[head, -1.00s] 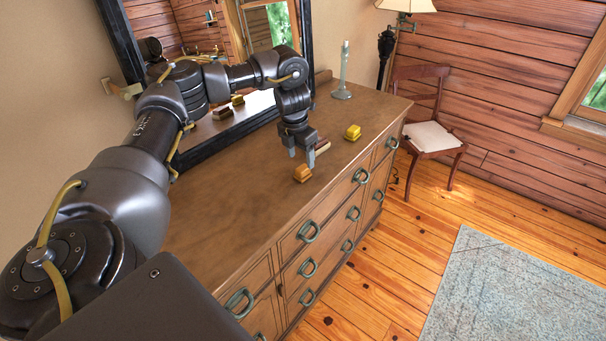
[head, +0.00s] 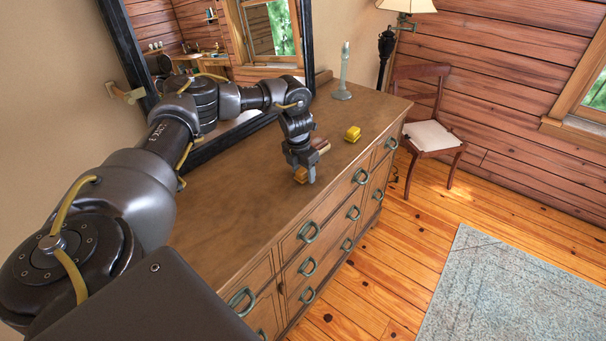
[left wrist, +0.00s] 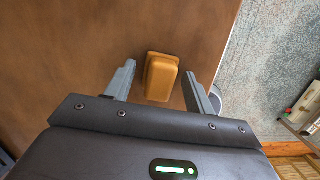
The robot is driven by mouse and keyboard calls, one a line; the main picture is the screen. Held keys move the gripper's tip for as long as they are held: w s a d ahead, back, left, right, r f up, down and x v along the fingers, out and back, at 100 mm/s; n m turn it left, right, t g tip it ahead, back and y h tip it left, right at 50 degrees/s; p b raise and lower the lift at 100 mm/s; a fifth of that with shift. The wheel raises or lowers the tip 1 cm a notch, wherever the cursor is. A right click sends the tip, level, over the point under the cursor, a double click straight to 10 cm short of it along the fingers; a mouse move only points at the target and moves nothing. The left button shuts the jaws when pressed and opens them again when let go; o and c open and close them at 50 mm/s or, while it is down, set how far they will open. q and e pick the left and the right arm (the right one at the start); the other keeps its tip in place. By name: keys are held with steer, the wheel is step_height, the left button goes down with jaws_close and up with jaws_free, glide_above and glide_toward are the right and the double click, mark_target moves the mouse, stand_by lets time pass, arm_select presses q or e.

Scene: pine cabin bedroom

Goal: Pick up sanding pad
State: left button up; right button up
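An orange-brown block, which looks like the sanding pad (left wrist: 161,77), lies on the wooden dresser top. In the head view the pad (head: 299,175) is partly hidden by my left gripper (head: 304,178). In the left wrist view my left gripper (left wrist: 159,72) is open, with one finger on each side of the pad. A gap shows between the pad and the left finger; the right finger is closer, and I cannot tell if it touches. My right gripper is not in view.
A reddish-brown item with a pale part (head: 321,145) lies just behind the gripper. The near dresser top is clear.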

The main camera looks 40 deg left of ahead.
arm_select(q)
steer(key=c, duration=0.8)
steer(key=shift+c, duration=0.2)
steer(key=shift+w+r+b, duration=0.1)
steer(key=shift+r+b, duration=1)
steer(key=shift+r, duration=0.15)
steer(key=s+d+r, duration=0.4)
steer(key=s+r, duration=0.6)
steer(key=s, duration=0.3)
steer(key=shift+s+r, duration=0.25)
steer(key=shift+s, duration=0.05)
